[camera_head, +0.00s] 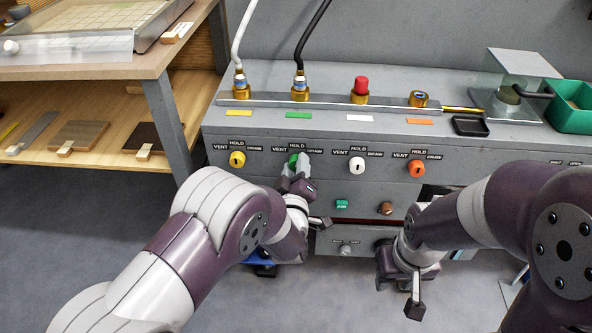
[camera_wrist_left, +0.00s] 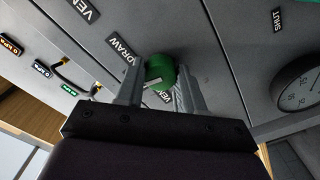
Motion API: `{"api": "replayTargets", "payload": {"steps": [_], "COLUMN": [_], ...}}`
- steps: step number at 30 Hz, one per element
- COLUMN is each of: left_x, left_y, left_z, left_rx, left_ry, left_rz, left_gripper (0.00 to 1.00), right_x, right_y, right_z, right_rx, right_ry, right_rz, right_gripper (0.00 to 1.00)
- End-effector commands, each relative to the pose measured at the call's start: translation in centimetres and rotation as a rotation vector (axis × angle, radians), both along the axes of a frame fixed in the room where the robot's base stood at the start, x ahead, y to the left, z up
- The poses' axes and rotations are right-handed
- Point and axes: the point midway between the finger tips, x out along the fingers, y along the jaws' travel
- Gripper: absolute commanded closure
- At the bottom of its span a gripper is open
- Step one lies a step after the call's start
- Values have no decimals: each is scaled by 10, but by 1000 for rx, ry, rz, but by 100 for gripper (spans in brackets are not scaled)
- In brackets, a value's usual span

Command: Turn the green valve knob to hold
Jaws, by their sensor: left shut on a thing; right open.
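The green valve knob (camera_head: 294,161) is on the front panel of the grey cabinet, second from the left in the row of knobs. In the left wrist view the green knob (camera_wrist_left: 160,72) sits between my two left fingers, with a pale mark on its face. My left gripper (camera_head: 300,166) is shut on it and partly hides it in the head view. Labels VENT, HOLD (camera_head: 298,143) and DRAW surround the knob. Which label its mark points to is hard to tell. My right gripper (camera_head: 400,285) is open and empty, low in front of the cabinet.
Beside it are a yellow knob (camera_head: 237,159), a white knob (camera_head: 357,165) and an orange knob (camera_head: 416,168). Hoses rise from brass fittings on top. A small green button (camera_head: 342,204) and brown knob (camera_head: 385,208) are below. A gauge (camera_wrist_left: 298,88) shows in the left wrist view.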

Motion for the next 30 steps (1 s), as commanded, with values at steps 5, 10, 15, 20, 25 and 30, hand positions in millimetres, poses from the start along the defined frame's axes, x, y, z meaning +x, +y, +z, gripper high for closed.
{"api": "replayTargets", "payload": {"steps": [5, 10, 15, 20, 25, 30], "left_x": [-1, -1, 0, -1, -1, -1], "left_y": [0, 0, 0, 0, 0, 0], "left_z": [-3, -2, -2, -1, -1, -2], "left_rx": [-101, -165, -200, -211, -211, -211], "left_ry": [10, 14, 17, 18, 18, 19], "left_rz": [0, -1, 0, -1, -1, 0], "left_gripper": [93, 93, 93, 93, 93, 56], "right_x": [0, 0, 0, 0, 0, 0], "right_y": [0, 0, 0, 0, 0, 0], "right_z": [-6, -8, -9, -10, -9, -9], "right_rx": [0, 0, 0, 0, 0, 0], "right_ry": [0, 0, 0, 0, 0, 0], "right_rz": [0, 0, 0, 0, 0, 0], "right_gripper": [57, 57, 57, 57, 57, 57]}}
